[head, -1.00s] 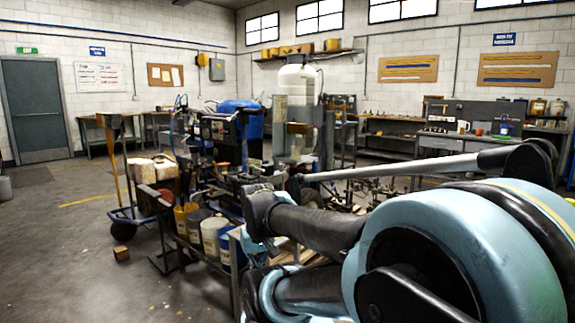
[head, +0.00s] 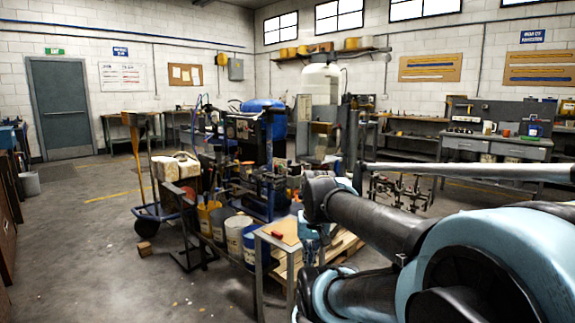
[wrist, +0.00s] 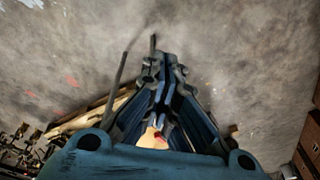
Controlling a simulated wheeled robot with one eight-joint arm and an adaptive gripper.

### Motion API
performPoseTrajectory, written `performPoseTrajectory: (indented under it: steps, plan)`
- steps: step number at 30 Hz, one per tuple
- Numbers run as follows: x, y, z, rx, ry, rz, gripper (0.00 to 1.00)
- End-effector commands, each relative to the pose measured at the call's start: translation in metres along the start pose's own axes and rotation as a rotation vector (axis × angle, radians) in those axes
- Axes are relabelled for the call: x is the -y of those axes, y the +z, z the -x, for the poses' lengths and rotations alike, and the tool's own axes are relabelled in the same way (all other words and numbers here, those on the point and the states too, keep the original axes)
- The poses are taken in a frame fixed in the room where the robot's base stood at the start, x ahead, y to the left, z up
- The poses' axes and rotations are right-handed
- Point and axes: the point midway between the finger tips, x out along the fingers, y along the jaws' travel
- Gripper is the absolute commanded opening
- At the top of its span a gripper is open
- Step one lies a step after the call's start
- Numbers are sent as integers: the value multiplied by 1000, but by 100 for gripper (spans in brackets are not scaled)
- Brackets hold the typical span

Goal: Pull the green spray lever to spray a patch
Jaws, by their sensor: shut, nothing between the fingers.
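I cannot make out a green spray lever in either view. A blue-framed machine with a panel and hoses (head: 245,145) stands mid-room in the head view; I cannot tell for sure whether it is the line striper. In the wrist view my gripper (wrist: 162,68) is shut and empty, with blurred grey floor beyond its tips. In the head view my arm fills the lower right, and I cannot make out the fingers there.
A small table with a tan top (head: 285,230) and a red-handled item stands close by my arm. Several buckets (head: 235,232) and a blue hand truck (head: 158,212) stand left of it. A small block (head: 144,248) lies on the floor. Open floor spreads at the left.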

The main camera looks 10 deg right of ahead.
Motion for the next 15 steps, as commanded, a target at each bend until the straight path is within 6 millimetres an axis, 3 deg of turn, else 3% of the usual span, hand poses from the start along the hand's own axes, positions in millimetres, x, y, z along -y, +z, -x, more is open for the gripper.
performPoseTrajectory:
  steps: [6, 15]
  plan:
    - [19, -70, 60, 26, -85, -450, 0]
    - [32, -181, 132, 119, -200, -1123, 0]
